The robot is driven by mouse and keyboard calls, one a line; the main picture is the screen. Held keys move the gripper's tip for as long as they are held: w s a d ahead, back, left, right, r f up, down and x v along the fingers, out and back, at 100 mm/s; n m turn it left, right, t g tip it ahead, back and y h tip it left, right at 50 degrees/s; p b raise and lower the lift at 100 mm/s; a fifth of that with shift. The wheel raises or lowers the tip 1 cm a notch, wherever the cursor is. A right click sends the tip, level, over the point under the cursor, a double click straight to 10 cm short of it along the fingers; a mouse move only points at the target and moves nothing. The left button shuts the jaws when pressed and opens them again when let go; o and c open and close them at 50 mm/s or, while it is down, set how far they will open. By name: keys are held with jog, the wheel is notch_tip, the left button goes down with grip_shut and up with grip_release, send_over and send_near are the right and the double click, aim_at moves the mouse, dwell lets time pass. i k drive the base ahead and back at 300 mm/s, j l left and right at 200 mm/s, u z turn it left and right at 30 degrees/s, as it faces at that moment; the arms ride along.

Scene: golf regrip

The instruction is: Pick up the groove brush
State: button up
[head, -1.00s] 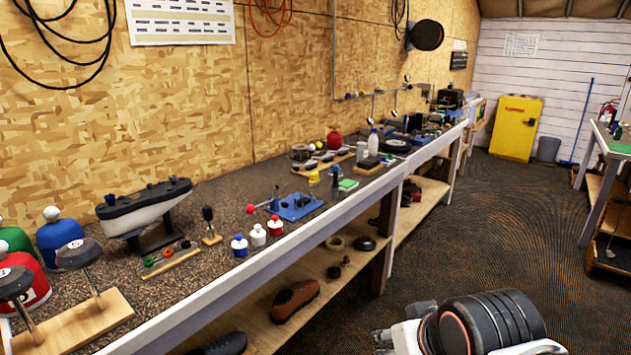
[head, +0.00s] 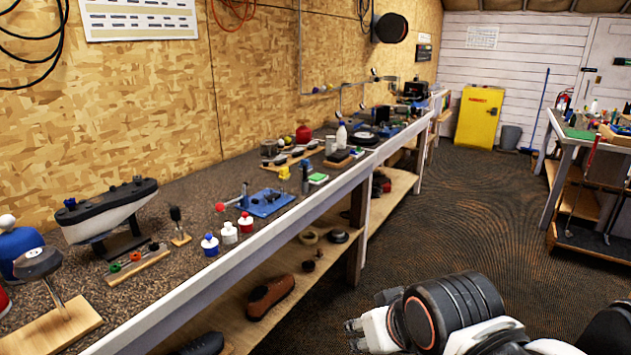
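I cannot pick out the groove brush for certain; the small items on the long workbench (head: 340,196) are too small to tell. Dark brush-like blocks (head: 290,158) lie on a wooden board toward the bench's far part. A small dark upright piece (head: 176,214) stands on a wooden base nearer me. My arm shows at the bottom right, over the floor and right of the bench. Its end, my gripper (head: 368,318), is well apart from everything on the bench. Whether its fingers are open or shut is unclear.
White, red and blue bottles (head: 229,233) stand near the bench's front edge beside a blue tray (head: 264,203). Shoes (head: 270,297) lie on the lower shelf. A second bench (head: 575,133) stands at the right, a yellow cabinet (head: 478,117) at the back. The aisle floor (head: 450,215) is clear.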

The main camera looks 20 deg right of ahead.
aim_at(285, 175)
jog(key=i+l+u, duration=0.15)
jog(key=u, duration=0.5)
jog(key=i+l+u, duration=0.15)
jog(key=l, duration=0.2)
jog(key=i+l+u, duration=0.25)
jog(key=i+l, duration=0.15)
jog(key=l, duration=0.35)
jog(key=i+l+u, duration=0.15)
jog(key=l, duration=0.2)
jog(key=i+l+u, duration=0.15)
jog(key=l, duration=0.25)
jog(key=i+l, duration=0.1)
jog(key=l, duration=0.35)
jog(key=i+l, duration=0.1)
jog(key=l, duration=0.35)
jog(key=i+l, duration=0.15)
jog(key=l, duration=0.3)
jog(key=i+l, duration=0.1)
jog(key=l, duration=0.35)
